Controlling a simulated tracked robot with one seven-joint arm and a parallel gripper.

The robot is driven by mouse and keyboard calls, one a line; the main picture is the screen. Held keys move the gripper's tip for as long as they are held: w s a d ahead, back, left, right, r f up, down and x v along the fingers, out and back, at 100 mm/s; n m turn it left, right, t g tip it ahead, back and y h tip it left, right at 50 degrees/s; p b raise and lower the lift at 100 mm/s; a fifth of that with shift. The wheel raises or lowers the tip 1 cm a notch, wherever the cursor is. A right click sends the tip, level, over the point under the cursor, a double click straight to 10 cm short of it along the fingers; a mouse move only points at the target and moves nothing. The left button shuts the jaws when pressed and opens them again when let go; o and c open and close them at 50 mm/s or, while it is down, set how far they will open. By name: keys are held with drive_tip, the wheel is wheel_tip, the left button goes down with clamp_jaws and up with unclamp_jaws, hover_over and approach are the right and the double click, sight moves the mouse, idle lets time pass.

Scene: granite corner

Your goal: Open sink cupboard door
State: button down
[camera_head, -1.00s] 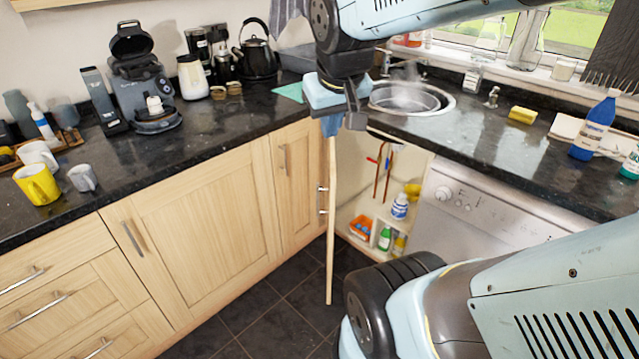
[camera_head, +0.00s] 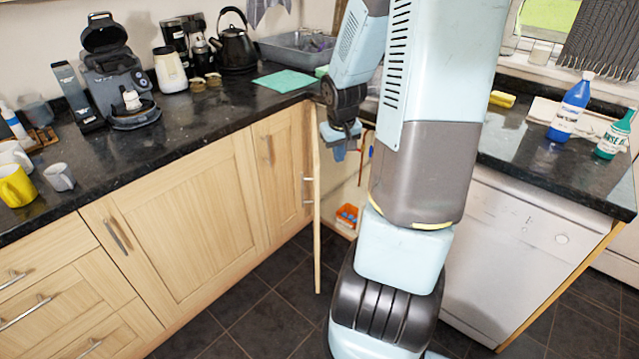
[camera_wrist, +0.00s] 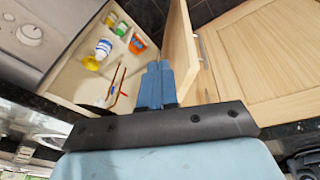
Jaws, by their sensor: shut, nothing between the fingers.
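The sink cupboard door (camera_head: 317,225) stands swung out from the cupboard and shows nearly edge-on in the head view. In the wrist view the door (camera_wrist: 180,45) has its handle on the right side and the cupboard interior on its left. My gripper (camera_head: 339,152) is at the door's top edge; its blue fingers (camera_wrist: 155,84) are together and empty, on the inner side of the door. I cannot tell whether they touch it. The open cupboard (camera_wrist: 85,80) holds several bottles and an orange box (camera_wrist: 138,43). My arm hides most of the cupboard in the head view.
A white dishwasher (camera_head: 520,250) stands right of the cupboard. Closed wooden cabinets (camera_head: 180,210) line the left. The black worktop (camera_head: 200,125) holds a coffee machine (camera_head: 118,75), a kettle (camera_head: 235,45), mugs and bottles. Dark floor tiles (camera_head: 270,320) are clear in front.

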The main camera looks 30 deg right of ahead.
drive_tip(key=shift+w+d+f+m+t+y, duration=1.9)
drive_tip(key=shift+d+f, duration=2.15)
drive_tip(key=shift+f, duration=2.15)
drive_tip(key=w+a+f+n, duration=0.1)
drive_tip(key=w+a+f, duration=0.5)
drive_tip(key=w+f, duration=0.1)
drive_tip(key=shift+f+t, duration=0.4)
drive_tip(key=shift+f, duration=0.05)
